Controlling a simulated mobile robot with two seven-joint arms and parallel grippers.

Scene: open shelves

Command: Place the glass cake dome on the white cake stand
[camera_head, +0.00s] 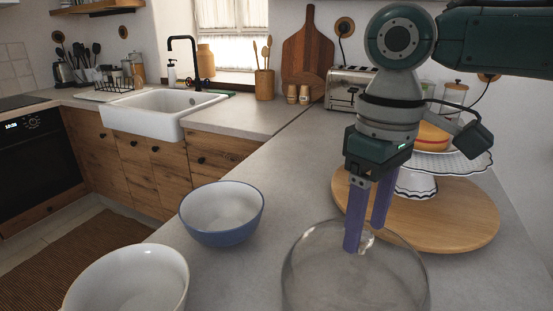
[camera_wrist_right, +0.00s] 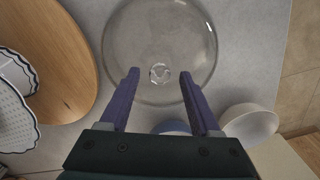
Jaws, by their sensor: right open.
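The clear glass cake dome (camera_head: 350,275) stands on the grey counter at the bottom of the head view. My right gripper (camera_head: 366,246) is open above it, fingers pointing down. In the right wrist view the dome (camera_wrist_right: 135,35) lies ahead of my open fingers (camera_wrist_right: 158,75), with its knob (camera_wrist_right: 160,73) between them in the picture; I cannot tell if they touch it. The white cake stand (camera_head: 415,184) with a dark scalloped rim is on a round wooden board, partly hidden behind my right arm. A cake (camera_head: 432,137) sits on it. My left gripper is not in view.
The round wooden board (camera_head: 450,225) lies right of my gripper. A blue bowl (camera_head: 222,238) and a white bowl (camera_head: 130,290) stand left of the dome. A toaster (camera_head: 345,88) and cutting board (camera_head: 307,55) are at the back.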

